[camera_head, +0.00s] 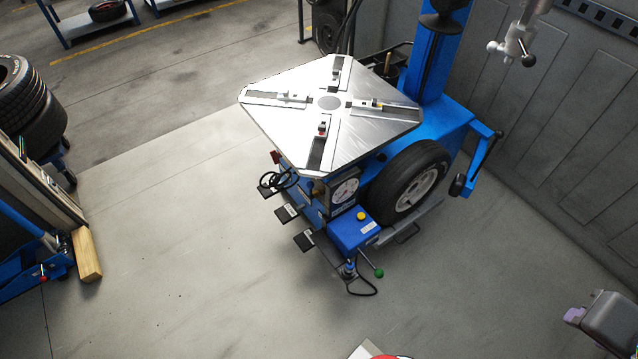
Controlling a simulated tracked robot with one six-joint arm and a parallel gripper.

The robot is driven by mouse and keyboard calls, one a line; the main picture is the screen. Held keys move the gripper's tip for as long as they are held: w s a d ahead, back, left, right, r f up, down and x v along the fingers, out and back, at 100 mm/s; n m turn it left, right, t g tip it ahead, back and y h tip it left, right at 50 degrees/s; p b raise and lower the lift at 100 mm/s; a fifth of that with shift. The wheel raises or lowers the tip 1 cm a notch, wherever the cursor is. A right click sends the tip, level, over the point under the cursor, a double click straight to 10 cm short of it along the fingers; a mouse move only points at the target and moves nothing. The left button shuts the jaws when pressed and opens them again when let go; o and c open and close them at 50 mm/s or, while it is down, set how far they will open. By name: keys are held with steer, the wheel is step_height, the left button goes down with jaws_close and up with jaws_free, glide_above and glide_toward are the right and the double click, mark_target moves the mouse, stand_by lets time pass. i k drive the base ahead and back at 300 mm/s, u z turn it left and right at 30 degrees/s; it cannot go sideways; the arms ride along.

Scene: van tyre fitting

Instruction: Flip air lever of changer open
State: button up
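The tyre changer is a blue machine with a square silver turntable (330,103). At its front is a blue box (352,232) with a yellow button. Below the box, near the floor, is a small lever with a green ball knob (379,273), which looks like the air lever. It sticks out to the right from a small fitting (348,269), with a black hose looping below. What appears to be my gripper (574,316), grey with purple tips, is at the bottom right edge, well apart from the lever. Its finger opening cannot be made out.
A wheel (408,184) leans against the changer's right side. Black pedals (304,240) stick out at its front left. A blue arm (480,158) juts out at the right. A wooden block (87,254) and stacked tyres (30,105) are at the left. The floor before the changer is mostly clear.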

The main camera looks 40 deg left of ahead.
mark_target(310, 185)
steer(key=i, duration=1.15)
steer(key=u, duration=2.7)
steer(key=i, duration=0.5)
steer(key=z, duration=0.05)
